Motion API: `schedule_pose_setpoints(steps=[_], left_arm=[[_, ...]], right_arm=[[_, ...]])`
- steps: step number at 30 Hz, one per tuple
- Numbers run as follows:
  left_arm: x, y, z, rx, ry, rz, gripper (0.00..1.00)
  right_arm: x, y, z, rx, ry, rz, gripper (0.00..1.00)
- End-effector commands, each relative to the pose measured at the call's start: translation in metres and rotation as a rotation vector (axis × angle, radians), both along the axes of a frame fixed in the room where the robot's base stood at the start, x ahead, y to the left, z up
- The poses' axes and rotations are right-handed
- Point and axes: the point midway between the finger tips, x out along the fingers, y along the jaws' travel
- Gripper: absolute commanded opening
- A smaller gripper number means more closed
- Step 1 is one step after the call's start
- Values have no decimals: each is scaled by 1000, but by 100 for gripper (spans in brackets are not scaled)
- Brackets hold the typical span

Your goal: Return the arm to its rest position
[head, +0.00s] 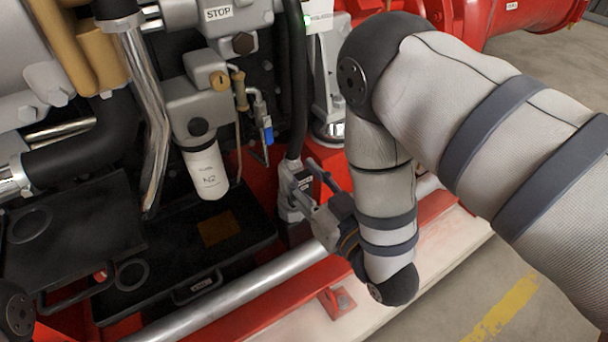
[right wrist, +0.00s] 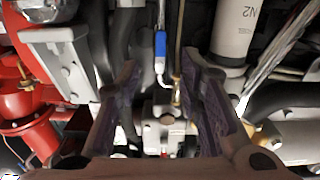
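My right arm (head: 490,130) reaches in from the right, bent at the elbow, with its forearm hanging down beside the fire pump. My right gripper (head: 303,180) is low in front of the machine, its fingers pointing left toward a grey fitting at the foot of a black hose. In the right wrist view the two fingers (right wrist: 160,75) are spread apart. Nothing is visibly held between them; a grey fitting (right wrist: 163,125) shows in the gap behind. Whether a finger touches the fitting in the head view I cannot tell. My left gripper is not in view.
A blue-handled valve (head: 268,136) and a white N2 filter (head: 207,172) are left of the gripper. A silver pipe (head: 250,285) runs below it. Black trays (head: 72,236) lie at lower left. A red pipe (head: 530,14) is behind the arm. Open floor (head: 540,280) lies at lower right.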

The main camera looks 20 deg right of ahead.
Motion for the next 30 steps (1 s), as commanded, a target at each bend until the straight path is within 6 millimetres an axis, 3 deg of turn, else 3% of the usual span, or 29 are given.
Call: schedule_pose_setpoints(steps=[14, 16, 18, 20, 23, 24, 27, 30], left_arm=[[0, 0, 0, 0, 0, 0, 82], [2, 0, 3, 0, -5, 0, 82], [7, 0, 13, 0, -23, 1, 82], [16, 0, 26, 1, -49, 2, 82], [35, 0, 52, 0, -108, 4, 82], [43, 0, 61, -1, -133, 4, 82], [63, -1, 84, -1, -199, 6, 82], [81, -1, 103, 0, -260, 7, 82]], right_arm=[[-6, -1, 0, 0, 0, 0, 34], [-9, -3, -5, -5, 35, -5, 34], [-23, -10, -24, -22, 160, -22, 34], [-49, -21, -50, -44, 347, -47, 34], [-123, -40, -93, -82, 719, -92, 34], [-158, -47, -104, -93, 862, -108, 34], [-248, -60, -113, -113, 1191, -143, 34], [-326, -67, -104, -121, 1456, -166, 34]])
